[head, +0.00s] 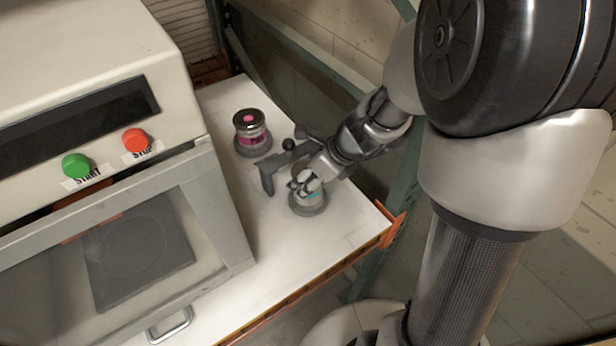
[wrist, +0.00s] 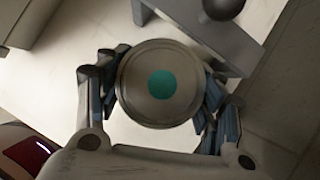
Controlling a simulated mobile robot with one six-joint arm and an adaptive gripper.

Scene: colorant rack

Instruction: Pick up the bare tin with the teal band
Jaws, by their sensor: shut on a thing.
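The tin with the teal band (head: 309,203) stands on the white shelf top in the head view, partly hidden by my gripper. In the wrist view its round metal lid (wrist: 135,90) with a teal dot faces the camera. My gripper (head: 306,184) is shut on this tin, with one finger on each side of it in the wrist view (wrist: 160,95). I cannot tell whether the tin is resting on the surface or slightly raised.
Another tin with a magenta label and dot (head: 252,134) stands further back on the white surface (head: 225,104). A grey bracket with a black knob (head: 288,146) is close beside my gripper. A machine with green START (head: 76,165) and red STOP (head: 135,140) buttons stands at left.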

